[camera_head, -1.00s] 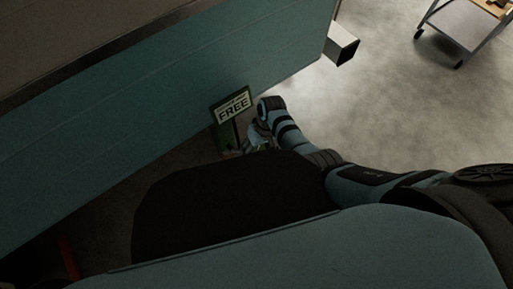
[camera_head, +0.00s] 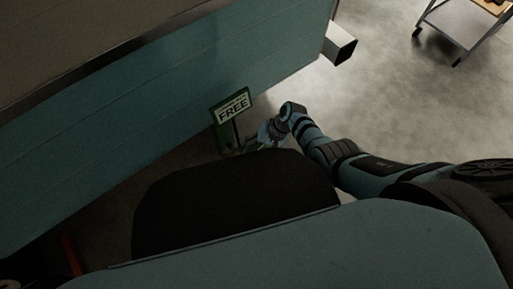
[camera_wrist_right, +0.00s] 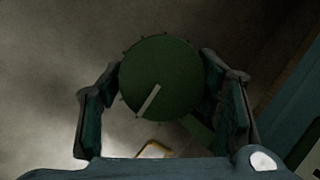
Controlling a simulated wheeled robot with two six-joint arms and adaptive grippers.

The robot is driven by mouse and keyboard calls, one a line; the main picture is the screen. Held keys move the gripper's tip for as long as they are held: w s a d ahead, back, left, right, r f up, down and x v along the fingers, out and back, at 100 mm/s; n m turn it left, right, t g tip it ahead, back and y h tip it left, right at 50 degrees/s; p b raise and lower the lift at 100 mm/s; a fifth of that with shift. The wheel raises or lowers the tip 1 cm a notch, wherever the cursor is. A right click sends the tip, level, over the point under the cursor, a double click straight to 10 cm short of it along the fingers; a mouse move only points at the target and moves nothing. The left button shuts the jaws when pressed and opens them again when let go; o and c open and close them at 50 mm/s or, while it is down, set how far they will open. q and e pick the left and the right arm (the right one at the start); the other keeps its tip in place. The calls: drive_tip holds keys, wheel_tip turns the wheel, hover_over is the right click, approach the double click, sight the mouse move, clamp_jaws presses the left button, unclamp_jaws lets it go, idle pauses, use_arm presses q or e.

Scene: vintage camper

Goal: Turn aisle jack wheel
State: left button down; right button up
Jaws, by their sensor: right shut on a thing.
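The jack wheel (camera_wrist_right: 162,68) is a dark green disc with a small-toothed rim and a pale bar mark on its face. It fills the middle of the right wrist view. My right gripper (camera_wrist_right: 164,84) has one finger on each side of it and is shut on its rim. In the head view my right gripper (camera_head: 268,132) is low beside a green post with a sign reading FREE (camera_head: 234,108). The wheel is mostly hidden there by my own body. My left gripper is not in view.
The teal camper wall (camera_head: 150,120) runs along the left, close to the sign. A square metal tube end (camera_head: 341,46) juts out above the floor. A wheeled cart (camera_head: 463,22) stands at the top right. Open grey floor (camera_head: 400,110) lies to the right.

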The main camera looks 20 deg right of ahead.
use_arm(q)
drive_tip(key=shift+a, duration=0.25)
use_arm(e)
drive_tip(key=o, duration=1.2)
drive_tip(key=shift+c, duration=0.2)
drive_tip(key=v, duration=1.2)
